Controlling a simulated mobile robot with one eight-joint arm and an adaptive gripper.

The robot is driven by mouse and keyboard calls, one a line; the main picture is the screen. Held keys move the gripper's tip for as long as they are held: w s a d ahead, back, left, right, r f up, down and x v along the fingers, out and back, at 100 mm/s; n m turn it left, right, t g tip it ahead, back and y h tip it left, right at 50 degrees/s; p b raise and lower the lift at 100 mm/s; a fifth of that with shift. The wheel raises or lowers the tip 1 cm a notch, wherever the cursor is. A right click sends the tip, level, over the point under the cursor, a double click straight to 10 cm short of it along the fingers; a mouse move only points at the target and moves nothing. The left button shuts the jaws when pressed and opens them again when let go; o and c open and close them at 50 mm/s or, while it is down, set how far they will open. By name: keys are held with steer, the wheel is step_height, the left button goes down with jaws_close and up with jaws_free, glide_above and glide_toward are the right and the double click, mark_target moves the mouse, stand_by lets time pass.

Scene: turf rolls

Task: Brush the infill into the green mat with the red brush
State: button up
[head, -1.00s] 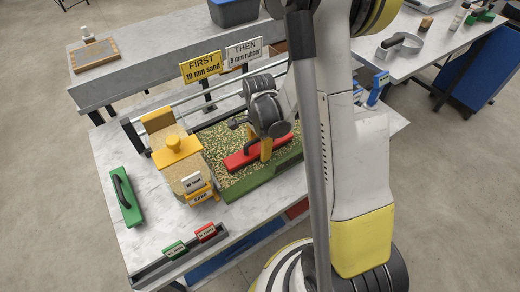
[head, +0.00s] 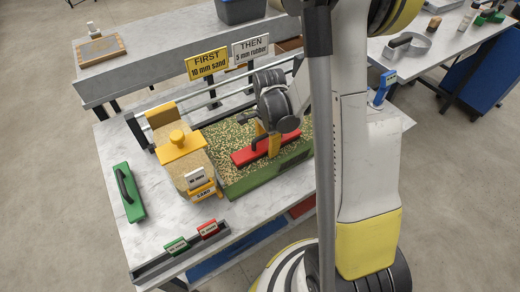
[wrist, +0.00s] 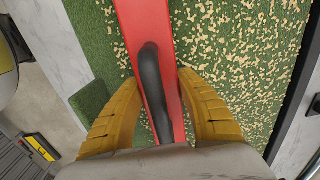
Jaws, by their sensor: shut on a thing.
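The red brush (head: 243,157) lies along the green mat (head: 262,180), its length running left to right in the head view. In the wrist view the brush (wrist: 139,22) has a black handle (wrist: 152,85). My gripper (head: 268,146) is shut on this handle, with one yellow finger on each side (wrist: 160,88). Pale infill (head: 225,137) is scattered over the mat. In the wrist view it is dense right of the brush (wrist: 240,70) and sparse on the left, where more bare green shows. The brush's bristles are hidden beneath it.
A yellow-topped sand spreader (head: 183,146) stands just left of the mat. A green brush (head: 128,192) lies at the table's left. A rail with small green and red tags (head: 190,240) runs along the front edge. Two signs (head: 207,62) stand behind the mat.

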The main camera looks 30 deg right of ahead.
mark_target(296, 132)
steer(key=shift+w+d+b, duration=0.2)
steer(key=shift+d+b, duration=0.2)
steer(key=shift+d, duration=5.5)
steer(key=shift+a, duration=0.1)
steer(key=shift+a+b, duration=0.3)
steer(key=shift+a, duration=1.25)
steer(key=shift+d, duration=1.65)
